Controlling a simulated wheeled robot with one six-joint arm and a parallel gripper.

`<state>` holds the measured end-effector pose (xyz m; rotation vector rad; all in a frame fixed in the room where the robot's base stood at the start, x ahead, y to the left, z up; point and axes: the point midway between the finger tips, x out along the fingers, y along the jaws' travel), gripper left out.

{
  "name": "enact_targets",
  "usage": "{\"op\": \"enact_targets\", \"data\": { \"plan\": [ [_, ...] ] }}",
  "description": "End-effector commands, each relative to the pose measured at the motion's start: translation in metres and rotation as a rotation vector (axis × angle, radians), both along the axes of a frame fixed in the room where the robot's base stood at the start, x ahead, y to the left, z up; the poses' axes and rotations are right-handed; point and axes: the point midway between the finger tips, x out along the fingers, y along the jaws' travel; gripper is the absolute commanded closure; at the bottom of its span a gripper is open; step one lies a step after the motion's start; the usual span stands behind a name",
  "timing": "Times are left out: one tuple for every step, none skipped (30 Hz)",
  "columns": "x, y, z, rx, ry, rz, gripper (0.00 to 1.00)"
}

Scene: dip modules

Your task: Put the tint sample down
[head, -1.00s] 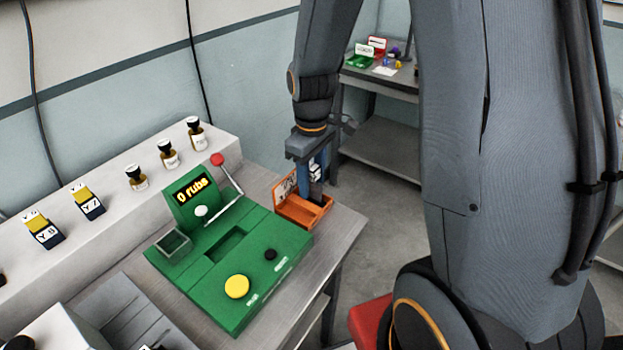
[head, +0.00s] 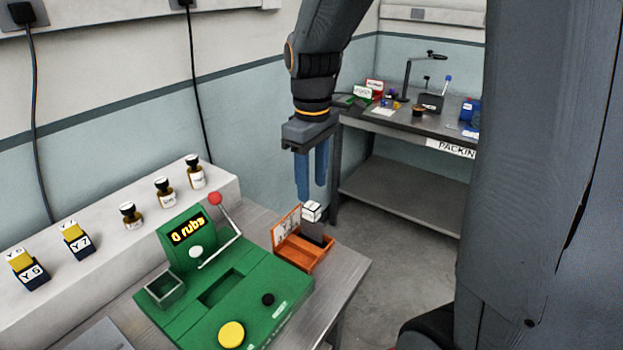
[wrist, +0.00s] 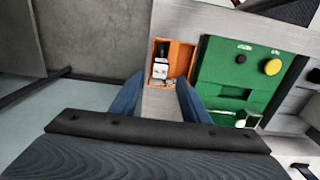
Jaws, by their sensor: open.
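The tint sample (head: 312,211), a block with a white labelled top and a dark lower part, stands in the orange tray (head: 320,262) at the right end of the bench. It also shows inside the tray in the wrist view (wrist: 160,69). My gripper (head: 312,188) is open and empty, its blue fingers pointing down above the sample. In the wrist view the fingers (wrist: 160,92) are spread to either side, apart from the sample. The sample's base is partly hidden by the tray wall.
The green machine (head: 222,290) reading "0 rubs", with a red-knobbed lever (head: 215,198), stands just left of the tray. Several bottles (head: 164,190) and yellow-and-navy samples (head: 76,241) line the white ledge. A packing bench (head: 400,122) stands behind. Floor right of the bench is clear.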

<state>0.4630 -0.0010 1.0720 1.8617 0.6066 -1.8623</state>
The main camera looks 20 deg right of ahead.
Motion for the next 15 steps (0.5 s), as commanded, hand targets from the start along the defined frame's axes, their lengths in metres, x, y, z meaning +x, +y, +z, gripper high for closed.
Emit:
{"op": "enact_targets", "data": {
  "plan": [
    [0.001,0.000,0.004,0.000,-0.002,0.000,0.58],
    [0.001,0.000,0.006,0.000,-0.002,0.000,0.58],
    [0.000,0.000,0.008,0.000,-0.001,-0.005,0.58],
    [-0.002,0.000,0.007,0.000,-0.003,-0.015,0.58],
    [-0.005,0.000,0.005,0.000,-0.006,-0.032,0.58],
    [-0.011,0.000,0.000,0.000,-0.011,-0.069,0.58],
    [-0.017,0.000,-0.006,0.001,-0.018,-0.106,0.58],
    [-0.023,0.000,-0.012,0.001,-0.026,-0.149,0.58],
    [-0.033,0.001,-0.022,0.004,-0.038,-0.212,0.58],
    [-0.040,0.001,-0.028,0.006,-0.048,-0.261,0.58],
    [-0.047,0.001,-0.035,0.008,-0.057,-0.308,0.58],
    [-0.056,0.001,-0.043,0.013,-0.071,-0.369,0.58],
    [-0.063,0.001,-0.048,0.017,-0.079,-0.414,0.58],
    [-0.069,0.001,-0.053,0.020,-0.089,-0.454,0.58],
    [-0.077,0.001,-0.059,0.025,-0.099,-0.506,0.58]
  ]
}}
